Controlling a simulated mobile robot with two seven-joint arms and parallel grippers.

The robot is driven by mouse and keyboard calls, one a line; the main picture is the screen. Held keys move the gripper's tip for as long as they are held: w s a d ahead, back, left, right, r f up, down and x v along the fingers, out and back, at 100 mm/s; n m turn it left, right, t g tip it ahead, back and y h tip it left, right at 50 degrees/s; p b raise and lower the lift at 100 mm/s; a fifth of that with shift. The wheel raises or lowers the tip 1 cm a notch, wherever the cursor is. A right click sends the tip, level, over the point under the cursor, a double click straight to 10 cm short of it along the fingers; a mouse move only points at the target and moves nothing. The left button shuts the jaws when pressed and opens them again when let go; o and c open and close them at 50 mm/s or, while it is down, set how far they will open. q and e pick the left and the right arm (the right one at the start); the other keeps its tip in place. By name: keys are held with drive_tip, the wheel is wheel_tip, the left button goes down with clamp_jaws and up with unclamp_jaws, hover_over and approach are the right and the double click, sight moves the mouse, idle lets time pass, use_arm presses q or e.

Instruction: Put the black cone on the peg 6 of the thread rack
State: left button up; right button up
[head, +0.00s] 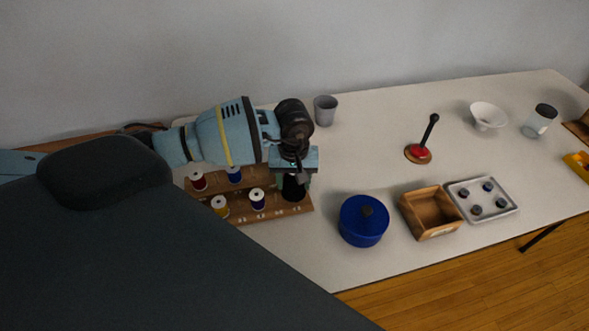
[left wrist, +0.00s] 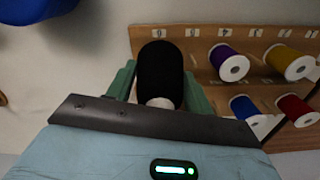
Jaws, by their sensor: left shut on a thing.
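The black cone (head: 294,188) is between the fingers of my left gripper (head: 295,178), at the right end of the thread rack (head: 270,210). In the left wrist view the black cone (left wrist: 160,72) stands between the two green fingers of my left gripper (left wrist: 158,82), which is shut on it. The rack (left wrist: 207,68) shows behind and beside it there. The cone overlaps the rack's end in the picture; whether it sits on a peg or is above one cannot be told. The peg under it is hidden. My right gripper is not in view.
The rack holds purple (left wrist: 228,62), yellow (left wrist: 288,62), blue (left wrist: 246,108) and red (left wrist: 297,108) spools. A grey cup (head: 325,110) stands behind.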

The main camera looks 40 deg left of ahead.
use_arm(q)
drive_tip(key=shift+f, duration=0.25)
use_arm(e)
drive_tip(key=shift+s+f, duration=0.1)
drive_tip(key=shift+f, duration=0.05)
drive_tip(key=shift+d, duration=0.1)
use_arm(q)
drive_tip(key=o, duration=1.1)
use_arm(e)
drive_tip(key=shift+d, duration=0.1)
use_arm(q)
wheel_tip(320, 180, up, 8)
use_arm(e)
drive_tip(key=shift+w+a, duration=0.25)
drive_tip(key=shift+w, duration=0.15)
use_arm(q)
drive_tip(key=shift+f, duration=0.1)
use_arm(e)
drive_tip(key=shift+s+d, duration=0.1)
